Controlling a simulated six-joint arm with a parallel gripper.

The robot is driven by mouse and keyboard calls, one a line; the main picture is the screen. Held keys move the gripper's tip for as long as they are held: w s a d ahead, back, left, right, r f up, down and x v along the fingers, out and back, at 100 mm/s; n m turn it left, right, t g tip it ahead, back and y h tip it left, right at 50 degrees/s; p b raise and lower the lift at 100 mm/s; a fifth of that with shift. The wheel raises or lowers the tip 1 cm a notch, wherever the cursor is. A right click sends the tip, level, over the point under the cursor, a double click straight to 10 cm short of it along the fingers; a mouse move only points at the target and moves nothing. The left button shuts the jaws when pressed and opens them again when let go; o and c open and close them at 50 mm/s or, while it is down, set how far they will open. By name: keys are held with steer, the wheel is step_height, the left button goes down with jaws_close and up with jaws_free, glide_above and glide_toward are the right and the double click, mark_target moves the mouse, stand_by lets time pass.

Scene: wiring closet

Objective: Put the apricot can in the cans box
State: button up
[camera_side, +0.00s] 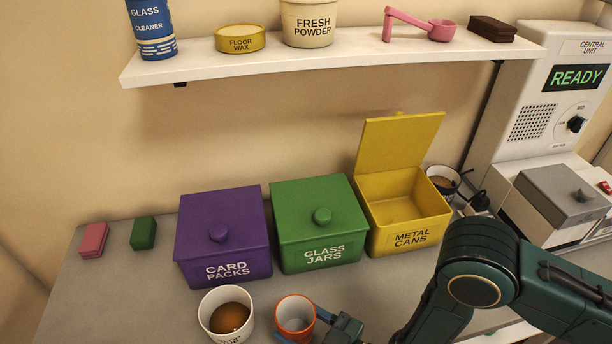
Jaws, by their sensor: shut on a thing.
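An orange can or cup (295,315) with a pale inside stands at the bottom middle; no label shows, so I cannot read whether it is the apricot one. My gripper (304,327) has its blue fingers on either side of it and is shut on it.
A white cup with brown contents (226,314) stands close left of the can. A shut purple card packs box (222,236) and a shut green glass jars box (318,224) stand left of the yellow box. A cup (443,181) stands behind it. A shelf (330,62) hangs above.

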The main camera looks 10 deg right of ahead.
mark_target(310, 337)
steer(key=shift+f, duration=1.1)
steer(key=shift+f, duration=0.15)
steer(key=o, duration=1.2)
steer(key=shift+c, duration=0.2)
steer(key=shift+v, duration=3.75)
steer(key=shift+o, duration=0.8)
